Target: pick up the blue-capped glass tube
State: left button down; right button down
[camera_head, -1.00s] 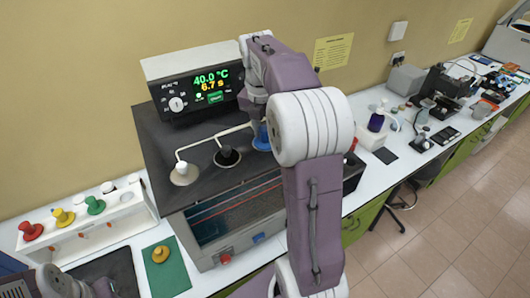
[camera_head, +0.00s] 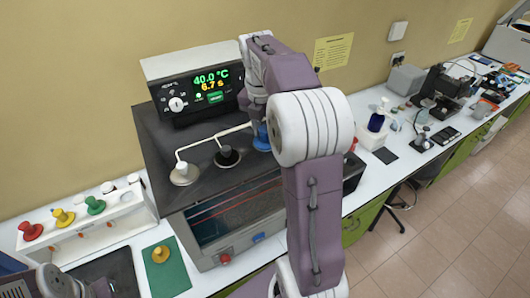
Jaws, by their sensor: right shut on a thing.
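The blue cap of the glass tube (camera_head: 262,143) shows at the right end of the row of caps on the dark top of the heated bath. The glass below it is hidden in the bath. My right gripper (camera_head: 257,122) is at this cap from above and shut on it, with its fingers mostly hidden by my own arm. My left gripper (camera_head: 95,289) is at the bottom left edge, partly cut off, above a dark mat. Its jaws are too unclear to judge.
The bath (camera_head: 158,150) has a lit display reading 40.0 °C. A white-capped (camera_head: 184,173) and a black-capped (camera_head: 227,156) tube stand in it. A white rack (camera_head: 110,232) with red, yellow and green caps is left.

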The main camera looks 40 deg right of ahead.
jog(key=shift+r, duration=0.1)
dwell(0.3)
notch_tip(320, 180, up, 8)
jog(key=shift+w+f+p, duration=0.1)
jog(key=shift+f+p, duration=0.1)
jog(key=shift+p, duration=0.5)
notch_tip(320, 180, up, 10)
jog(key=p, duration=0.5)
jog(key=shift+r, duration=0.15)
